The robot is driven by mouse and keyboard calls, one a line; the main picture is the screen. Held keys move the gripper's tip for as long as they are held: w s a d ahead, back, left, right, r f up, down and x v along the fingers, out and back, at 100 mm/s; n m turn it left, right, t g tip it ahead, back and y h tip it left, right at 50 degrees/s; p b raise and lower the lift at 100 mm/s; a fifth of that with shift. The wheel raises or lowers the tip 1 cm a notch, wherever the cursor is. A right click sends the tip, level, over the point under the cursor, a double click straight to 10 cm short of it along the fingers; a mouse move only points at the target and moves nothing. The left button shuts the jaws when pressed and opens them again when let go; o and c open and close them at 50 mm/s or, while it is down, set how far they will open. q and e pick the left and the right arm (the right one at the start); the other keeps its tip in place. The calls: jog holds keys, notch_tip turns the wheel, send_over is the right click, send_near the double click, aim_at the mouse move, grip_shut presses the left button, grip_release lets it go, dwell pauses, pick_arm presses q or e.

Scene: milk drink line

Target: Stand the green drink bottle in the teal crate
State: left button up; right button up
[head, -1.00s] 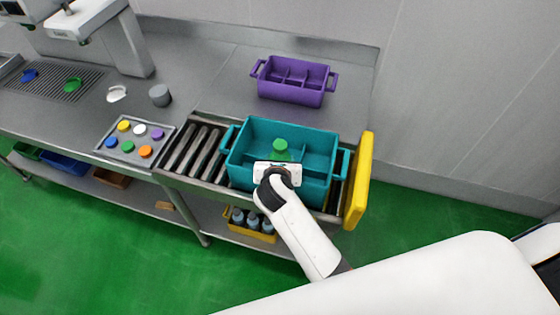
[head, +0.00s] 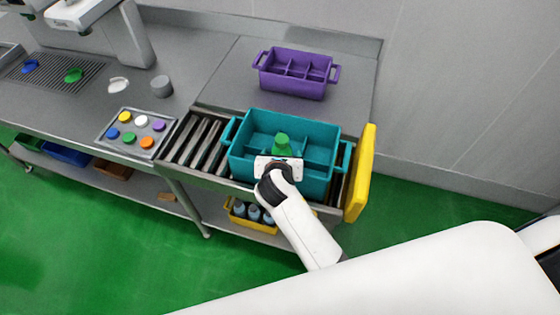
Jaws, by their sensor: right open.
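The teal crate (head: 240,159) sits on the roller conveyor, its inside split by dividers. The green drink bottle (head: 282,146) is upright inside the crate; its green cap and shoulder show, its lower part is hidden by my gripper and the crate. My right gripper (head: 280,160) is open at the crate's near side, close in front of the bottle. Its fingers are mostly hidden behind its white body, so I cannot tell whether they touch the bottle. My left gripper is not in view.
A yellow stop plate (head: 361,174) stands at the conveyor's right end. A purple divided crate (head: 292,88) is behind on the steel table. A tray of coloured caps (head: 116,142) and a grey cylinder (head: 161,86) lie left. A yellow bin (head: 246,221) with bottles is below.

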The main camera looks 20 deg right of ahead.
jog(key=v, duration=1.1)
jog(key=shift+b, duration=0.35)
jog(key=shift+s+r, duration=0.1)
